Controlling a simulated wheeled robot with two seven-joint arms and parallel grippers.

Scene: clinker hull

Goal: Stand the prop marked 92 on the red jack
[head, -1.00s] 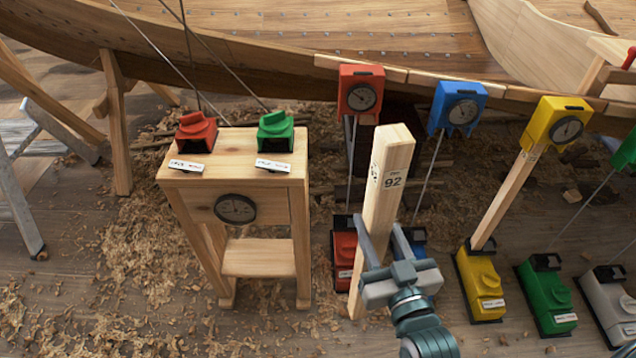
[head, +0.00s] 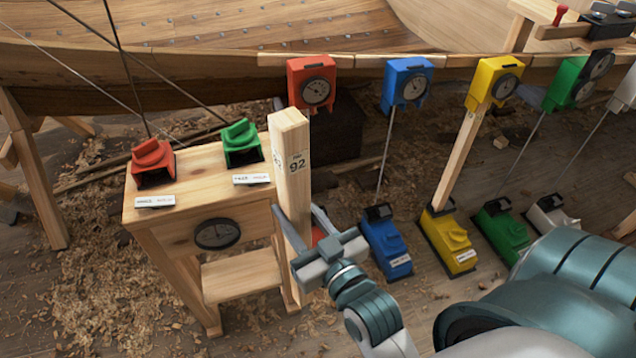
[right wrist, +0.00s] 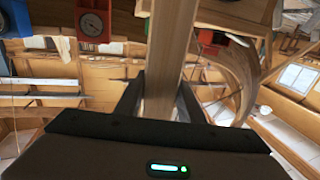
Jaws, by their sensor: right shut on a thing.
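The prop marked 92 (head: 291,165) is a pale square wooden post, held roughly upright, its label facing me. My right gripper (head: 309,232) is shut on its lower part. In the right wrist view the prop (right wrist: 171,60) runs up between the fingers (right wrist: 158,100). The red jack on the floor is mostly hidden behind the prop and gripper; only a small red patch (head: 318,235) shows. I cannot tell whether the prop's foot touches anything. A red dial unit (head: 312,84) hangs on the hull above; it also shows in the right wrist view (right wrist: 95,22). My left gripper is out of view.
A wooden stand (head: 205,210) with a red block (head: 152,160) and a green block (head: 241,140) is close left of the prop. Blue (head: 386,245), yellow (head: 448,243) and green (head: 502,232) jacks stand to the right. The yellow one bears a wooden prop (head: 463,155).

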